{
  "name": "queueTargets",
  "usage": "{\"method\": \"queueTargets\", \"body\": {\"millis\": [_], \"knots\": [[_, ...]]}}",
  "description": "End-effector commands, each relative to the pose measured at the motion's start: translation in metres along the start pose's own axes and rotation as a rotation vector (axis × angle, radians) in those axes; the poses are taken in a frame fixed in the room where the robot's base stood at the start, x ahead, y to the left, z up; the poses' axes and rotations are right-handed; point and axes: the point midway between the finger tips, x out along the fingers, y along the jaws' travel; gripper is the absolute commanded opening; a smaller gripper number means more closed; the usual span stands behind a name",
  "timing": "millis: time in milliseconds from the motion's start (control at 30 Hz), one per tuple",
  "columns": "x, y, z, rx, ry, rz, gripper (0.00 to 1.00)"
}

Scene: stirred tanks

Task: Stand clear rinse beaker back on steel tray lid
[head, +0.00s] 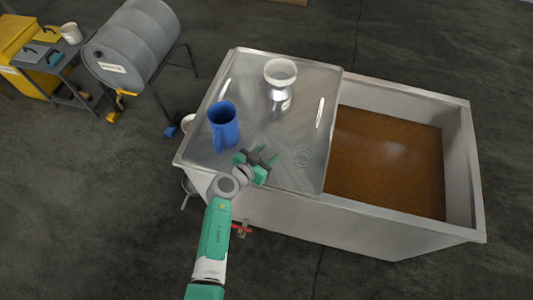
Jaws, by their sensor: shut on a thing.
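The clear rinse beaker (303,155) shows only as a faint greenish round outline over the lower right part of the steel tray lid (238,68). My gripper (267,158) is just left of that outline, over the lid's near edge, and is shut on the beaker. The beaker's see-through wall between the jaws is hard to make out. I cannot tell how far it is tilted or whether it touches the lid.
A blue jug (224,124) stands on the lid left of my gripper. A shiny vessel with a white rim (280,88) stands farther back. Right of the lid, the tank (455,170) is open over brown liquid (385,165). A grey drum (130,45) lies at back left.

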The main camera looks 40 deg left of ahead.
Motion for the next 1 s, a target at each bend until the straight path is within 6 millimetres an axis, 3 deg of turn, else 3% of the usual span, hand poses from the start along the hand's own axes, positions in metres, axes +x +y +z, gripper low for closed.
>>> {"method": "queueTargets", "body": {"millis": [100,133,200,233,567,1000], "knots": [[0.002,0.0,0.004,0.001,0.0,0.0,0.18],[0.001,0.0,0.003,0.001,0.0,0.0,0.48],[0.001,0.0,0.002,0.001,0.0,0.0,0.61],[0.001,0.0,0.002,0.0,0.0,0.0,0.64],[-0.003,0.0,-0.003,-0.001,-0.001,0.0,0.64],[-0.104,0.001,-0.001,-0.001,-0.001,-0.001,0.64]]}}
